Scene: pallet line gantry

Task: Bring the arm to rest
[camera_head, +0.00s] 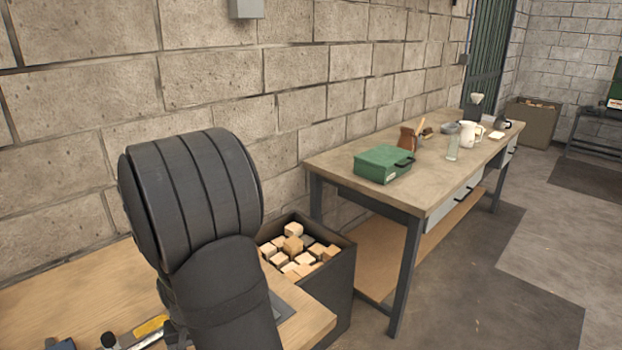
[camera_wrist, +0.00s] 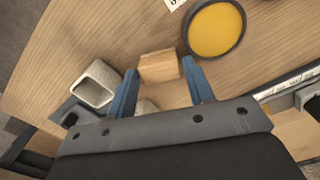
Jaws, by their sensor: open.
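My gripper (camera_wrist: 159,67) shows in the wrist view with its two blue fingers apart. A pale wooden block (camera_wrist: 158,65) lies by the fingertips, in the gap between them as seen from the wrist; whether either finger touches it I cannot tell. The wooden table (camera_wrist: 55,50) spreads out below the gripper. In the head view my dark arm fills the lower left middle and the gripper is hidden.
Beside the fingers are a hollow grey block (camera_wrist: 98,84) and a dark-rimmed round dish with yellow inside (camera_wrist: 215,30). A dark bin (camera_head: 338,290) of wooden blocks stands by the table's end. A workbench (camera_head: 345,160) with a green case (camera_head: 383,164) stands beyond.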

